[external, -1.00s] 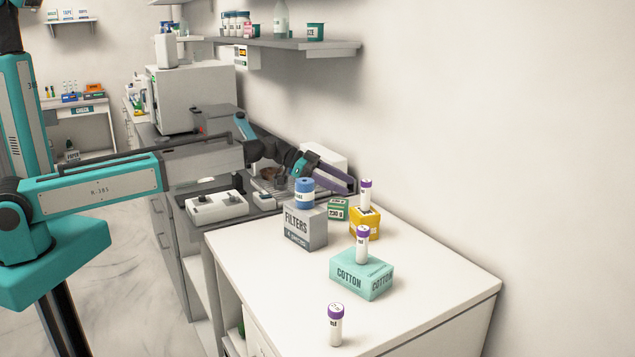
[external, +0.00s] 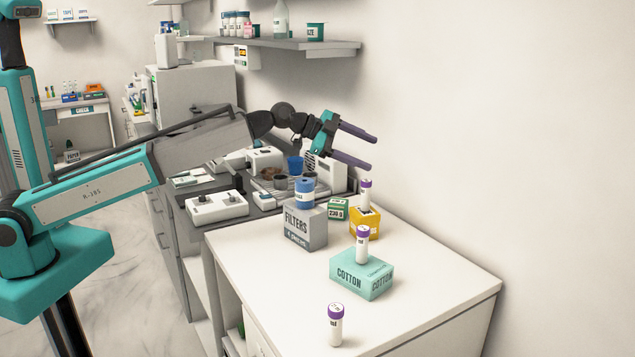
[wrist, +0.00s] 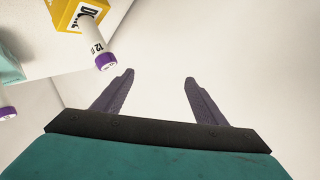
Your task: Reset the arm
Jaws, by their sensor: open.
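My gripper (external: 374,152) is open and empty, held in the air above the back of the white counter. Its two purple fingers point to the right, toward the wall. In the wrist view my gripper (wrist: 158,78) shows both fingers spread apart with nothing between them. The same tube (wrist: 97,48) and yellow box (wrist: 70,14) show at the upper left in the wrist view, apart from the fingers.
A blue-lidded jar (external: 304,194) stands on the grey filters box (external: 305,228). Another purple-capped tube (external: 362,246) stands on the teal cotton box (external: 361,276). A third tube (external: 335,326) stands on the white counter (external: 430,286). A wall shelf (external: 290,44) hangs above. The counter's right side is clear.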

